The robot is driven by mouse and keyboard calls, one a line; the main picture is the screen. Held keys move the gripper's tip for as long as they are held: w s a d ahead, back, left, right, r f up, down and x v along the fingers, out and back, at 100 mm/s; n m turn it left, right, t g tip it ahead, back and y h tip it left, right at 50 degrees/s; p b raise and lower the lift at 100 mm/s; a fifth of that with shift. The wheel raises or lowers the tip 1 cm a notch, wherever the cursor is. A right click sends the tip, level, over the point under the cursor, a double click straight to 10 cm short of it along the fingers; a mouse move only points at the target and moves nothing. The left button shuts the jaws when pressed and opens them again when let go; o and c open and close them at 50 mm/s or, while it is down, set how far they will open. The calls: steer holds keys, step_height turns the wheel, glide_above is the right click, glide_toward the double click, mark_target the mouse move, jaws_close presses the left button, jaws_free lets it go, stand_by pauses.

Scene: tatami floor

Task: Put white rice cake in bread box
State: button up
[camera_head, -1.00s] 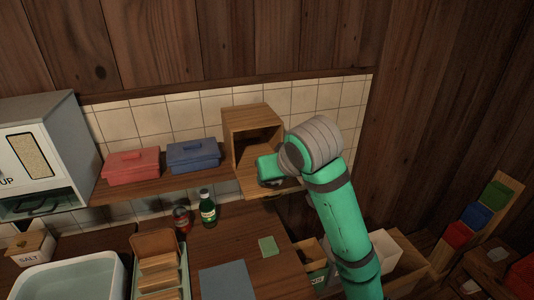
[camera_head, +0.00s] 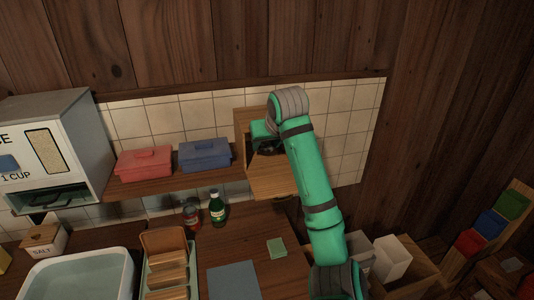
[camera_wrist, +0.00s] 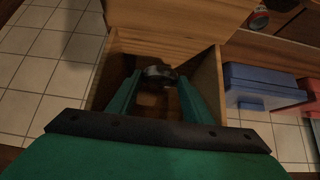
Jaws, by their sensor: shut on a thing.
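The bread box (camera_head: 243,122) is a wooden box on the wall shelf. Its front door is folded down as a flap (camera_head: 278,182). My gripper (camera_head: 268,146) reaches into the box's opening, and the arm hides much of the box. In the wrist view the box's side wall (camera_wrist: 216,85) and flap (camera_wrist: 175,15) surround the fingers. There my gripper (camera_wrist: 158,80) is shut on a small rounded greyish-white thing in shadow, which looks like the rice cake (camera_wrist: 159,71). It is inside the box; whether it touches the box floor I cannot tell.
A blue box (camera_head: 205,155) and a red box (camera_head: 145,163) stand on the shelf left of the bread box. A green bottle (camera_head: 217,206) and a red-capped jar (camera_head: 191,214) stand below. The tiled wall lies behind.

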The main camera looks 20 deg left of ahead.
mark_target(268, 151)
steer(key=shift+f, duration=1.75)
steer(key=o, duration=1)
steer(key=shift+f, duration=0.15)
steer(key=shift+s+d+r, duration=0.1)
steer(key=shift+r, duration=0.3)
steer(key=v, duration=1.1)
steer(key=shift+s+d+r, duration=0.1)
steer(key=shift+s+r, duration=0.05)
steer(key=shift+s, duration=0.05)
